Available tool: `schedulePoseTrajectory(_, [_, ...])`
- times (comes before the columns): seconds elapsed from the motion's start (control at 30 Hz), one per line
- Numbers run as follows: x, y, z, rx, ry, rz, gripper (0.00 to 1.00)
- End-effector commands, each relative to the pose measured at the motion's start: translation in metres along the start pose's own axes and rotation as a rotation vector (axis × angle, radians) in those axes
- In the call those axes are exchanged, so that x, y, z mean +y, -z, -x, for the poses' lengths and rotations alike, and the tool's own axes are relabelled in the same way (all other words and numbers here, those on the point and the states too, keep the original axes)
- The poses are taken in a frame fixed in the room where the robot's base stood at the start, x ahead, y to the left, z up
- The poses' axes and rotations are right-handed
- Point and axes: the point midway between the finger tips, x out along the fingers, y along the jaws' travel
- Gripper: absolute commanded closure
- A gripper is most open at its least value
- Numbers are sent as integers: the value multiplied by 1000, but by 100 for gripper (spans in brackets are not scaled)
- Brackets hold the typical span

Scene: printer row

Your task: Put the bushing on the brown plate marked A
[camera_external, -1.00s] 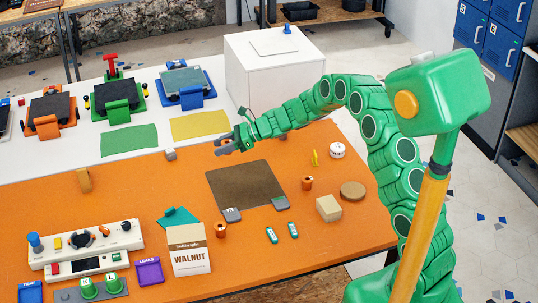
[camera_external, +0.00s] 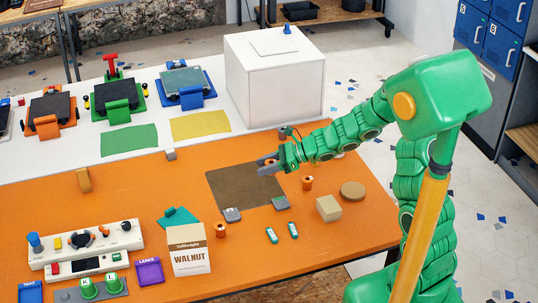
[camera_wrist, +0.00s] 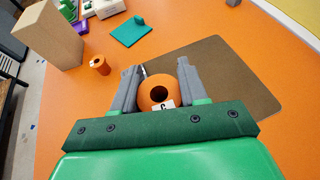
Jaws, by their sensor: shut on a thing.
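My gripper (camera_external: 268,164) is shut on an orange bushing (camera_wrist: 146,95) with a dark hole and a white tag reading C. In the wrist view the bushing sits between the two grey fingers. The brown plate (camera_external: 236,187) lies flat on the orange table. It also shows in the wrist view (camera_wrist: 235,75). In the external view my gripper is over the plate's far right part; its exact height is unclear. No A is legible.
Two other orange bushings (camera_external: 307,183) (camera_external: 220,231) stand on the table. A round brown disc (camera_external: 353,190), a beige block (camera_external: 328,209), the WALNUT box (camera_external: 190,254) and control panels (camera_external: 84,247) stand around. The table left of the plate is largely clear.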

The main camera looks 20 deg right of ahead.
Motion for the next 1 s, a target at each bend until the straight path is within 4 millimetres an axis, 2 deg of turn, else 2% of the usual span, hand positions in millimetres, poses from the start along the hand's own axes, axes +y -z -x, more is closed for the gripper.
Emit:
schedulePoseTrajectory(0.1, [26, -6, 10, -6, -16, 4, 86])
schedulePoseTrajectory(0.2, [42, -10, 14, -2, -28, 11, 86])
schedulePoseTrajectory(0.4, [56, -15, 17, 0, -42, 19, 86])
schedulePoseTrajectory(0.57, [46, -12, 4, 2, -44, 18, 86])
schedulePoseTrajectory(1.0, [-3, -1, -46, 1, -44, 19, 86])
